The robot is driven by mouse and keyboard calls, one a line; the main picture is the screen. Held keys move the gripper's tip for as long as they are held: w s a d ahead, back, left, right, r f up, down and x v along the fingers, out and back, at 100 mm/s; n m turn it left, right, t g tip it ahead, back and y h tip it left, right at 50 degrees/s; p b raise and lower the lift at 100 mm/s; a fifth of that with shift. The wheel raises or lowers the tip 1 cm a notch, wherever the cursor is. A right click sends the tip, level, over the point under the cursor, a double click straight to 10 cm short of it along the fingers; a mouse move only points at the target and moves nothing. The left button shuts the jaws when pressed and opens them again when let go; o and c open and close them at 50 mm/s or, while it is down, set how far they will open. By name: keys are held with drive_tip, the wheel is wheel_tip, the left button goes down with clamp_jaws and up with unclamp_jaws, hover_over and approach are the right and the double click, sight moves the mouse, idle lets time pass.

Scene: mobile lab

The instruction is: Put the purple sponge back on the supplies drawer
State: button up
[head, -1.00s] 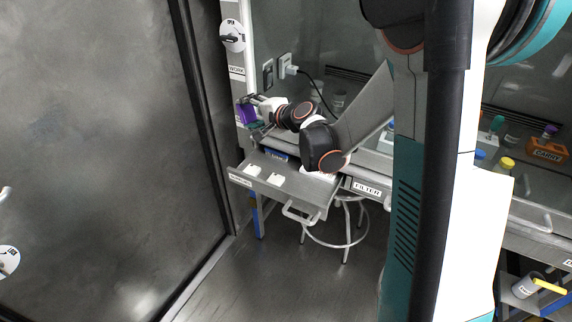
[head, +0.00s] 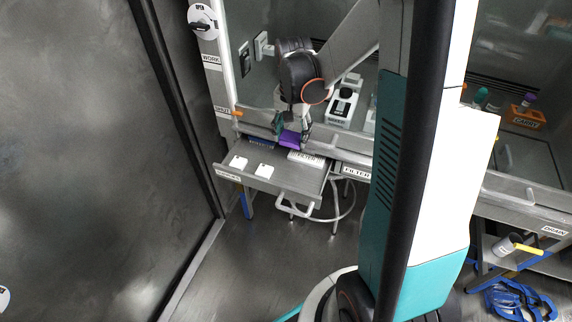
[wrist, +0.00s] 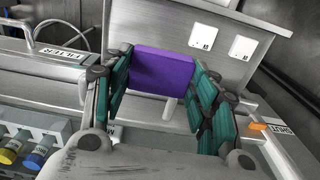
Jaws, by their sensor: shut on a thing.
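The purple sponge (head: 290,138) is between the fingers of my gripper (head: 291,130), which points down. In the wrist view the sponge (wrist: 162,70) is a flat purple block, with teal finger pads of my gripper (wrist: 163,88) at its left and right sides. The grey supplies drawer (head: 285,177) is pulled open below the bench edge. In the head view the sponge overlaps the drawer's back part; I cannot tell its exact height above it. The drawer (wrist: 185,38) lies beyond the sponge in the wrist view.
Two white tiles (head: 238,162) (head: 264,170) lie in the drawer's left part. A white labelled box (head: 306,158) and a blue thing (head: 262,143) are near its back. A boxy white device (head: 342,108) stands on the bench. A stool (head: 340,205) is beneath.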

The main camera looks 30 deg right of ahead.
sight(291, 138)
wheel_tip(291, 138, down, 17)
drive_tip(key=b, duration=0.6)
drive_tip(key=shift+c, duration=0.4)
drive_tip(key=o, duration=1)
drive_tip(key=shift+o, duration=0.2)
wheel_tip(291, 138, up, 12)
drive_tip(key=p, duration=0.4)
drive_tip(key=shift+r+p, duration=0.1)
drive_tip(key=shift+p, duration=0.25)
